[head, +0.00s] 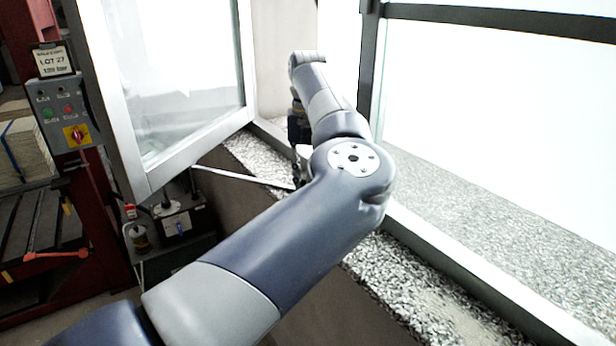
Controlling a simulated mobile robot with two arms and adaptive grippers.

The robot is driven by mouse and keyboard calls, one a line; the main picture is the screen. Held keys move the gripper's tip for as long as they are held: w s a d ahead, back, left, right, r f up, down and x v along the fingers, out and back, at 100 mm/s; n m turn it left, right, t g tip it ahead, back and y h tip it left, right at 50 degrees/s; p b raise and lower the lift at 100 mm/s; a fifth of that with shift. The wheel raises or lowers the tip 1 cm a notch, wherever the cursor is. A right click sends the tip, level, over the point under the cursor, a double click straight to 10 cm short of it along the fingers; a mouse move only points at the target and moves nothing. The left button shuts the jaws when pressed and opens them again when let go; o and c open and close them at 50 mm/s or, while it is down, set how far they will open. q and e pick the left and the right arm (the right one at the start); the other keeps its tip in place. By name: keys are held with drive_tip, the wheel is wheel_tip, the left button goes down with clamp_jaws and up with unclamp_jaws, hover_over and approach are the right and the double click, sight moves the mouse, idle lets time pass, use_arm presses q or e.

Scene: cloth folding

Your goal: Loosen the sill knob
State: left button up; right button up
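My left arm comes in from the lower left and reaches over the speckled stone sill (420,300). Its dark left gripper (298,163) points down at the sill, mostly behind my own arm links. I cannot tell whether its fingers are open or shut. A thin white stay bar (240,177) runs from the open window sash (160,172) to the sill, ending close to the gripper's tips. I cannot make out the sill knob; the gripper and forearm cover that spot. My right gripper is not in view.
The glazed sash stands swung open left of my arm. The fixed window frame (450,255) runs along the right. A red machine with a grey control box (65,105) stands at left, and a small dark bench (170,240) stands below the sash.

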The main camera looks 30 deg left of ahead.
use_arm(q)
drive_tip(key=n, duration=0.6)
drive_tip(key=shift+r, duration=0.1)
idle(0.6)
drive_tip(key=o, duration=1.1)
wheel_tip(320, 180, up, 12)
drive_tip(key=shift+f, duration=0.1)
